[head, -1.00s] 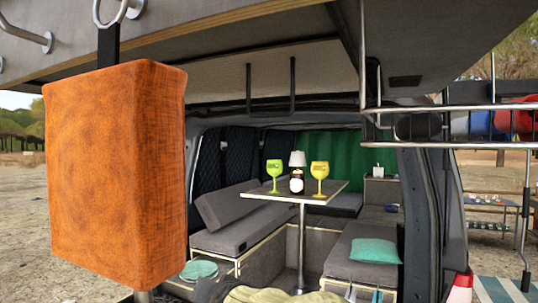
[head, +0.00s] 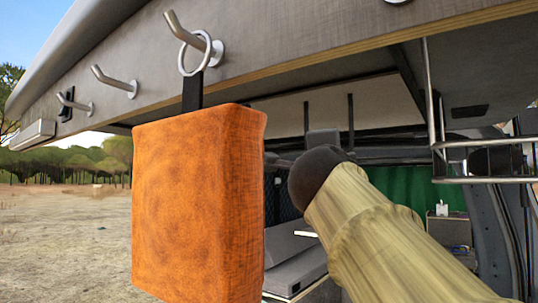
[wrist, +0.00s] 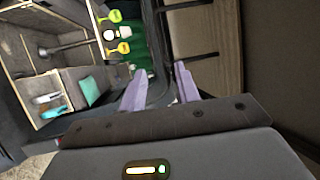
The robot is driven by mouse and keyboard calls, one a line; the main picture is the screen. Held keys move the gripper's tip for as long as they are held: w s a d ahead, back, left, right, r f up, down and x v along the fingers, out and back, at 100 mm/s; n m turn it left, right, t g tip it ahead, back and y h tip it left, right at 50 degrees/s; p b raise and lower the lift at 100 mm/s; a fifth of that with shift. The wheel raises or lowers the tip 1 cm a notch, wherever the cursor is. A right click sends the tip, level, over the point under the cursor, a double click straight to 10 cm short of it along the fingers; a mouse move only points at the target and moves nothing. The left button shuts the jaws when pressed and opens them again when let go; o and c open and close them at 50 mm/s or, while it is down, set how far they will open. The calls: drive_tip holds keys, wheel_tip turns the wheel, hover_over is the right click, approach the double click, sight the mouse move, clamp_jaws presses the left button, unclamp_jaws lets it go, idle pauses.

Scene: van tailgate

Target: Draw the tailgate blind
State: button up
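I cannot single out the tailgate blind with certainty. A cream panel (head: 385,108) lies under the raised tailgate (head: 300,45), with two dark upright bars or straps (head: 351,122) in front of it. In the wrist view the same dark pair (wrist: 192,57) shows at the top, beside a beige surface (wrist: 225,45). My gripper (wrist: 160,86) has two pale purple fingers, apart with nothing between them. It points into the van opening, left of the dark pair. In the head view my arm hides part of the opening, and the fingers do not show.
An orange-brown block (head: 197,200) hangs by a black strap and ring from a tailgate hook (head: 195,35), left of my arm. A wire rack (head: 480,145) juts out at right. Glasses (wrist: 115,16) stand inside the van near a green curtain (head: 408,187).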

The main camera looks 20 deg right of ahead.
drive_tip(key=shift+w+d, duration=0.1)
drive_tip(key=p+x, duration=0.4)
drive_tip(key=x, duration=1.3)
drive_tip(key=shift+w+r+p, duration=0.1)
drive_tip(key=shift+p, duration=0.25)
clamp_jaws()
